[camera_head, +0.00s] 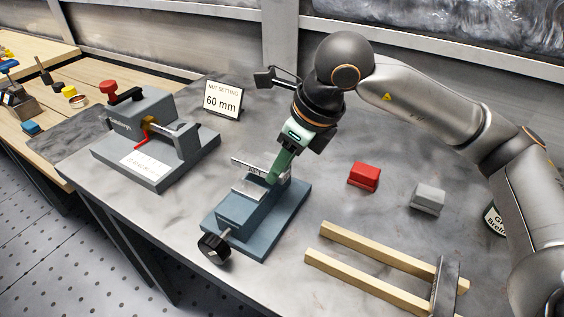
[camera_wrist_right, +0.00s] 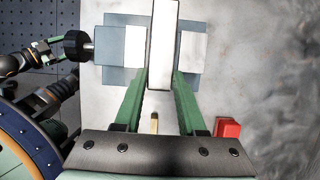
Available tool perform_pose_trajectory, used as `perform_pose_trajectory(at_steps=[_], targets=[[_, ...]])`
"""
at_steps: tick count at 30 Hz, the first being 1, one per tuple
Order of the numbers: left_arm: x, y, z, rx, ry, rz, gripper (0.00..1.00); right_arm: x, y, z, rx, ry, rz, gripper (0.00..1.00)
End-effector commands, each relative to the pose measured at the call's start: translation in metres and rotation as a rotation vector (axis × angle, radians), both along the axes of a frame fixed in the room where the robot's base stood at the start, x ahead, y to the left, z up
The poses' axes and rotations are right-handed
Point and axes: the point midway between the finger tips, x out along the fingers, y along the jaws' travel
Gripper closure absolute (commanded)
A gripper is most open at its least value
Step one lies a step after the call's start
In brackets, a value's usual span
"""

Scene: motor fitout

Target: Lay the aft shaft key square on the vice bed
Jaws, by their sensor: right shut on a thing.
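My right gripper (camera_head: 277,172) is over the blue vice (camera_head: 262,222), its green fingers pointing down. It is shut on a pale metal bar, which I take to be the aft shaft key (camera_wrist_right: 164,42). The bar lies crosswise over the vice bed between the jaws. In the head view the bar is partly hidden by the fingers, and I cannot tell if it touches the bed. My left gripper (camera_wrist_right: 46,48) seems to show small at the left of the right wrist view; its opening is unclear.
A grey fixture (camera_head: 155,140) with a red knob stands left, beside a "NUT SETTING 60 mm" sign (camera_head: 222,100). A red block (camera_head: 364,177) and a grey block (camera_head: 428,198) lie right of the vice. Wooden rails (camera_head: 375,262) lie at the front right.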

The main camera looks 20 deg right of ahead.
Motion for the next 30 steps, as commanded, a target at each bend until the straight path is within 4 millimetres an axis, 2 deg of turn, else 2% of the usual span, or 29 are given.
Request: perform_pose_trajectory(at_steps=[30], targets=[[0.000, 0.000, -0.017, -0.001, -0.002, 0.001, 0.23, 0.001, 0.000, -0.017, 0.002, -0.005, 0.001, 1.00]])
